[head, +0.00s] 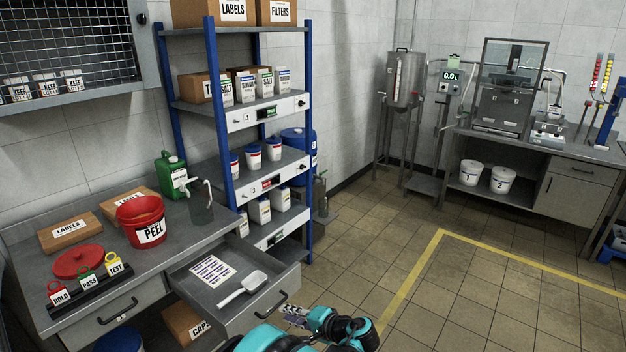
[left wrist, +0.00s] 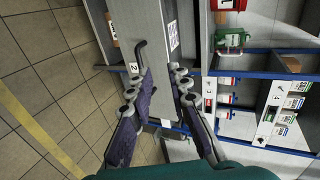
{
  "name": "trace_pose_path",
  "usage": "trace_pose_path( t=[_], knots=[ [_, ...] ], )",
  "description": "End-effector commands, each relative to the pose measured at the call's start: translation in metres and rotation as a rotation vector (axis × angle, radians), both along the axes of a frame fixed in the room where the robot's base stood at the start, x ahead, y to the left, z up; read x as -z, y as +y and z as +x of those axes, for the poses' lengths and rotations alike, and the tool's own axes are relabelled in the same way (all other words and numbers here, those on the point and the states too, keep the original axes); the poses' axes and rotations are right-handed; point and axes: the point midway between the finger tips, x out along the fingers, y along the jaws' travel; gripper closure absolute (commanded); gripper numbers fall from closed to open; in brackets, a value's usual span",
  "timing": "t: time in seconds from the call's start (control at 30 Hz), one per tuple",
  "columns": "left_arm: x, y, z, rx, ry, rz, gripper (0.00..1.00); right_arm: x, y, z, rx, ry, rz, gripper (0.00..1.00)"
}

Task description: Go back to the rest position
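My left gripper (head: 295,314) is at the bottom of the head view, in front of the pulled-out drawer (head: 196,285). In the left wrist view my left gripper (left wrist: 161,74) has its two fingers apart with nothing held between them. Beyond the fingers, that view shows the drawer front (left wrist: 102,30) with its dark handle (left wrist: 141,57). The fingers look apart from the handle, though depth is hard to judge. My right gripper is in neither view.
The open drawer holds a white scoop (head: 243,288) and a printed sheet (head: 212,271). A red PEEL bucket (head: 140,211) stands on the counter. A blue-posted shelf (head: 222,100) rises behind. Tiled floor (head: 480,285) to the right is clear, with a yellow line.

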Motion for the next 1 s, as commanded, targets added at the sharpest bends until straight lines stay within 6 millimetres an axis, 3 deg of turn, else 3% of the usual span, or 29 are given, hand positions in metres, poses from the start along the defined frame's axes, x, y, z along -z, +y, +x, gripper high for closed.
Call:
trace_pose_path(
  t=[0.27, 0.53, 0.8, 1.0],
  knots=[
    [-0.053, 0.059, -0.033, -0.029, 0.067, -0.244, 0.82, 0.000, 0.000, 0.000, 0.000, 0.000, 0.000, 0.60],
    [-0.092, 0.106, -0.109, -0.072, 0.076, -0.566, 0.82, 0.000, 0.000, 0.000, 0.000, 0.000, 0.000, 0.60],
    [-0.106, 0.123, -0.200, -0.129, 0.002, -0.893, 0.82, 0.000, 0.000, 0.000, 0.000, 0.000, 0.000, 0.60],
    [-0.103, 0.120, -0.249, -0.169, -0.083, -1.094, 0.82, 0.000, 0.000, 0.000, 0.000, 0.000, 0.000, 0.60]
  ],
)
